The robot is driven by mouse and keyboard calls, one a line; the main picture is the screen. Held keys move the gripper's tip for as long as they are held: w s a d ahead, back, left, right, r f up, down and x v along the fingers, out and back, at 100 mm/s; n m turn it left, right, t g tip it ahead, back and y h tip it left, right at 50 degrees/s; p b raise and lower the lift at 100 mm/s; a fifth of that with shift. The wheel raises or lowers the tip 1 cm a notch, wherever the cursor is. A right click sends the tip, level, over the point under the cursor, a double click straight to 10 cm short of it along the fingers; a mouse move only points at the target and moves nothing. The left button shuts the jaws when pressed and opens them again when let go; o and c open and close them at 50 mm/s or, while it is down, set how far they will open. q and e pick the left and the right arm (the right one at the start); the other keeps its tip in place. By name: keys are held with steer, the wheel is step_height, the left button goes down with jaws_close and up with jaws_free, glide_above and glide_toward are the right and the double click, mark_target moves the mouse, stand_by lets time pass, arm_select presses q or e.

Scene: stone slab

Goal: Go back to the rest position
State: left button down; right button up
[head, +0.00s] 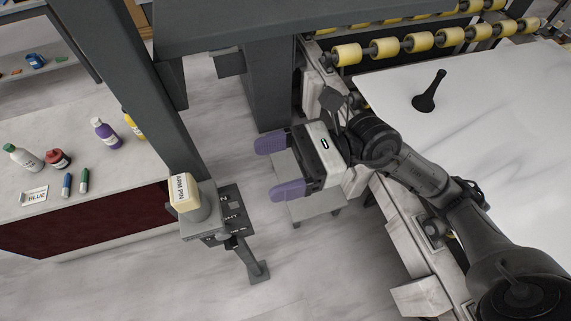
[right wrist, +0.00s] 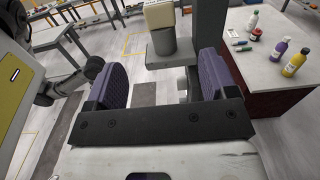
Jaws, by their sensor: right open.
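My right gripper (head: 276,167) is open and empty, with its two purple fingers apart and pointing left in the head view. Its arm comes in from the lower right, passing along the near edge of the stone slab. The gripper hangs beyond that edge, over the floor and a low grey platform (head: 318,207). In the right wrist view the two purple fingers (right wrist: 163,82) are spread with nothing between them. My left gripper shows in neither view.
A cream labelled block (head: 184,190) tops a grey post left of the gripper. A counter (head: 90,215) with bottles and markers stands farther left. The white slab (head: 480,120) carries a black tool (head: 429,95); yellow rollers (head: 384,48) line its far side. A grey column (head: 268,85) rises behind the gripper.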

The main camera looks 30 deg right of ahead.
steer(key=shift+s+d, duration=0.25)
steer(key=shift+d, duration=0.45)
